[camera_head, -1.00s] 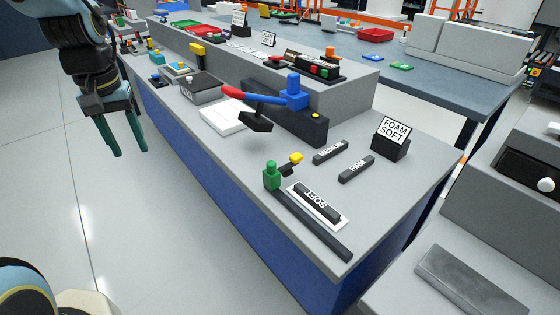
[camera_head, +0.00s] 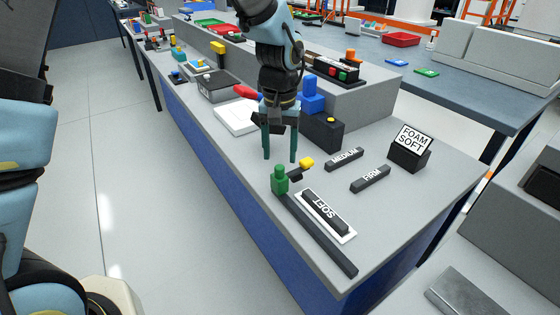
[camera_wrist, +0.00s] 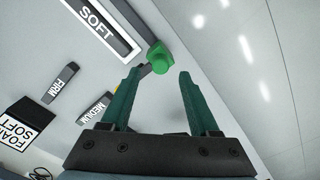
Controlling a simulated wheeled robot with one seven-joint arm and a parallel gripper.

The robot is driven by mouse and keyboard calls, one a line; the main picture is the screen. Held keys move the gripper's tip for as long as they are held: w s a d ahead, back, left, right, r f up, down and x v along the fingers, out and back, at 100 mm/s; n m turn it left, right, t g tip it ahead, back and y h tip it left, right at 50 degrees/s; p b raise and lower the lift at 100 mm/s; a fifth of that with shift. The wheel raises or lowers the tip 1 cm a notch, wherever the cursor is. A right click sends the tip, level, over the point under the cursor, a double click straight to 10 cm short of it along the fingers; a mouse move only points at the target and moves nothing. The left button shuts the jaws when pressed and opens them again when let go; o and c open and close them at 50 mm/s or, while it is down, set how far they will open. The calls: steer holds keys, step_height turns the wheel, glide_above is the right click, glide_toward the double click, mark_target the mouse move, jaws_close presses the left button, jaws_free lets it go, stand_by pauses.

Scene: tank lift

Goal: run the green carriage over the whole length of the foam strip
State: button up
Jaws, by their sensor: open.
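The green carriage (camera_head: 280,180) stands upright at the far end of a dark rail (camera_head: 320,237) near the bench's edge. A dark arm with a yellow tip (camera_head: 306,163) reaches from it to the right. The foam strip marked SOFT (camera_head: 325,212) lies on a white plate beside the rail. My gripper (camera_head: 280,158) points down, open and empty, beyond the carriage in the head view. In the wrist view the carriage (camera_wrist: 160,57) shows ahead of and between the open fingers (camera_wrist: 156,80), apart from them, and the SOFT strip (camera_wrist: 97,19) lies at upper left.
Strips marked MEDIUM (camera_head: 344,158) and FIRM (camera_head: 370,179) lie right of the carriage. A FOAM SOFT sign (camera_head: 410,147) stands behind them. A black box with a blue post (camera_head: 313,95) and a red-ended lever (camera_head: 246,92) stands close behind my gripper.

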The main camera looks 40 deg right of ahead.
mark_target(279, 167)
steer(key=shift+f, duration=2.1)
steer(key=shift+c, duration=0.2)
jaws_close()
